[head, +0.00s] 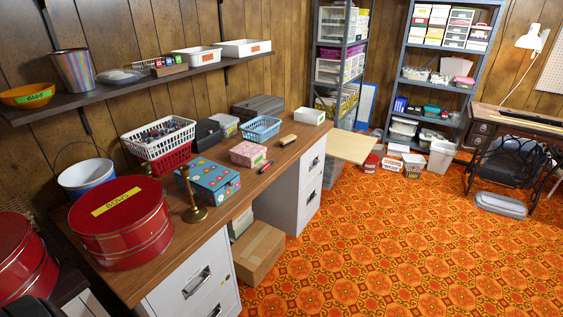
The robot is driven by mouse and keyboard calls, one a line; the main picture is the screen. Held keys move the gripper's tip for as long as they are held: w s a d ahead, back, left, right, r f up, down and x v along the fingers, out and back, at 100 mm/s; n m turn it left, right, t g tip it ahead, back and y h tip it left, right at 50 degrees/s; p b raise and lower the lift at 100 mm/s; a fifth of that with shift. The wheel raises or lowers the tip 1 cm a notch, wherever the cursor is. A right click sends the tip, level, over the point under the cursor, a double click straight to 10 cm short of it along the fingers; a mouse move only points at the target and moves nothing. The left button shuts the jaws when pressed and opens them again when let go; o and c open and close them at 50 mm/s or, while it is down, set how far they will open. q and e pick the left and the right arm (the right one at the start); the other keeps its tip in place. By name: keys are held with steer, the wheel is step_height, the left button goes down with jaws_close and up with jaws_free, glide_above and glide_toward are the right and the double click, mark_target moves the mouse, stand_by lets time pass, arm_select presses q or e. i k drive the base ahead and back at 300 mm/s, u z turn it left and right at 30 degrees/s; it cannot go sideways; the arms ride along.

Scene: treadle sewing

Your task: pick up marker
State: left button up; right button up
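A thin marker (266,167), red with a dark part, lies on the brown wooden desk top (281,152) near its front edge. It is just right of a pink patterned box (248,153) and a blue flowered box (209,180), apart from both. It is small in the view, so its cap end is hard to tell. Neither of my grippers shows in the head view.
A brass candlestick (193,196) and a large red tin (121,222) stand left of the boxes. Baskets (157,139) line the back of the desk. A brush (288,140) lies beyond the marker. The patterned floor (370,240) in front is clear.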

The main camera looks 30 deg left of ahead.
mark_target(265, 168)
steer(key=u, duration=0.25)
steer(key=i, duration=0.75)
steer(key=u, duration=1)
steer(key=i, duration=0.5)
steer(key=u, duration=0.55)
